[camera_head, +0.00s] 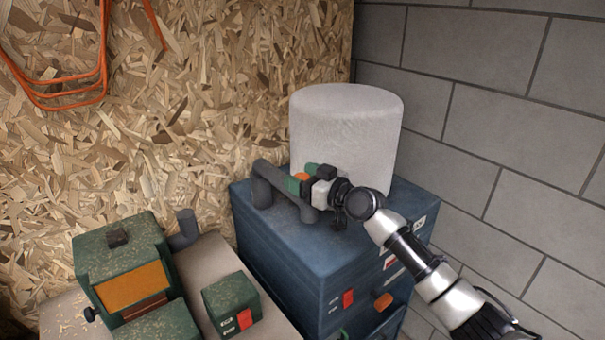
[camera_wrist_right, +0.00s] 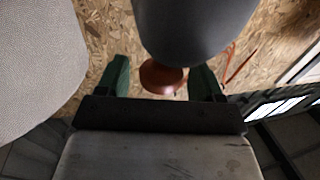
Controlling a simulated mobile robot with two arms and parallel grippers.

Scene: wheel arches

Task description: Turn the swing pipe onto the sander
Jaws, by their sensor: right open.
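The dark grey swing pipe (camera_head: 264,181) stands on the blue cabinet, its arm running toward the lower right, away from the sander. The green sander (camera_head: 118,262) is at the lower left, with a grey upturned port (camera_head: 186,228) beside it. My right gripper (camera_head: 300,180) is open at the pipe's arm, its green fingers either side of an orange-brown knob (camera_wrist_right: 162,77). Finger contact cannot be told. Part of the pipe is hidden by the gripper. My left gripper is not in view.
A pale filter drum (camera_head: 346,130) stands close behind the gripper on the blue cabinet (camera_head: 300,252). A green box with a red switch (camera_head: 230,303) sits on the sander's bench. A chipboard wall (camera_head: 200,100) and a grey block wall (camera_head: 500,110) bound the space.

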